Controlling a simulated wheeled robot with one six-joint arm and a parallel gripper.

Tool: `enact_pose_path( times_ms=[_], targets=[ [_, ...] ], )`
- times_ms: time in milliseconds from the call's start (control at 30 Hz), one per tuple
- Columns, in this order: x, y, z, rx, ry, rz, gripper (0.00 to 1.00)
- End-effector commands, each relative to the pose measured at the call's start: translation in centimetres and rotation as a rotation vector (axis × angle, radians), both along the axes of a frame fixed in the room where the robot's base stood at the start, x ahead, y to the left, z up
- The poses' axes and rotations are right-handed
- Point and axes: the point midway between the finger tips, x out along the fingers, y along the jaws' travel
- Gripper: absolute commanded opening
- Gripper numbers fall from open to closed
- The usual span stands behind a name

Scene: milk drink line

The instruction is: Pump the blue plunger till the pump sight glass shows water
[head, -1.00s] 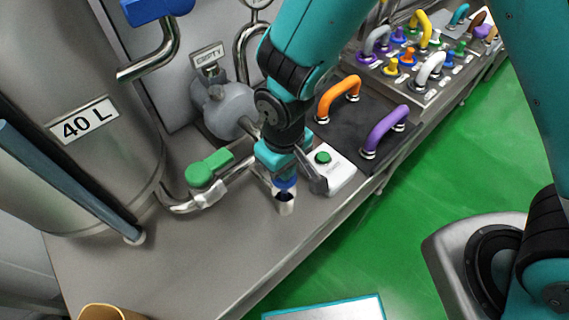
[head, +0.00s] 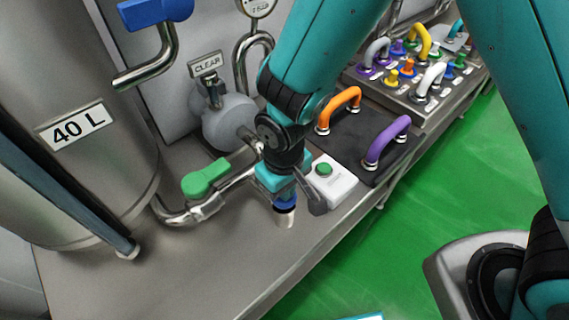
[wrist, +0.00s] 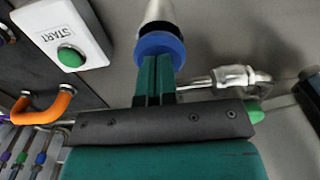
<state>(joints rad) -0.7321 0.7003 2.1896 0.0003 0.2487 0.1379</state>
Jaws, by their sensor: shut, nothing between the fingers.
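The blue plunger (head: 286,204) sits low on top of a short silver cylinder (head: 285,219) on the steel bench. My gripper (head: 283,190) is directly above it, pointing down, with its fingers shut together and empty. In the wrist view, the shut teal fingertips (wrist: 154,68) meet the blue plunger (wrist: 160,46); they look in contact with its top. The silver cylinder (wrist: 157,12) shows beyond it. The sign (head: 206,65) above the rounded grey pump body (head: 228,122) reads CLEAR. My arm hides part of the pump's right side.
A green-handled valve (head: 205,178) lies just left of my gripper. A white START box with a green button (head: 323,170) is close on the right. Orange (head: 340,108) and purple (head: 388,140) handles stand beyond it. A 40 L tank (head: 80,130) fills the left. The front bench is clear.

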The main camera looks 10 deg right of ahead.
Motion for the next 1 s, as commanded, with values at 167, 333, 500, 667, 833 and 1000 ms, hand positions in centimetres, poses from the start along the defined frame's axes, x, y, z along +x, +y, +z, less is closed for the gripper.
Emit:
enact_pose_path(
  times_ms=[167,333,500,667,833,1000],
  targets=[
    [-0.2,-0.2,2.8,-0.002,0.002,-0.001,0.00],
    [0.0,-0.1,5.8,0.006,-0.007,-0.002,0.00],
    [0.0,-0.1,9.6,0.006,-0.007,-0.002,0.00],
    [0.0,-0.1,12.3,0.003,-0.005,-0.002,0.00],
    [0.0,-0.1,13.7,0.002,-0.003,-0.002,0.00],
    [-0.1,-0.2,14.0,0.001,-0.002,-0.002,0.00]
  ],
)
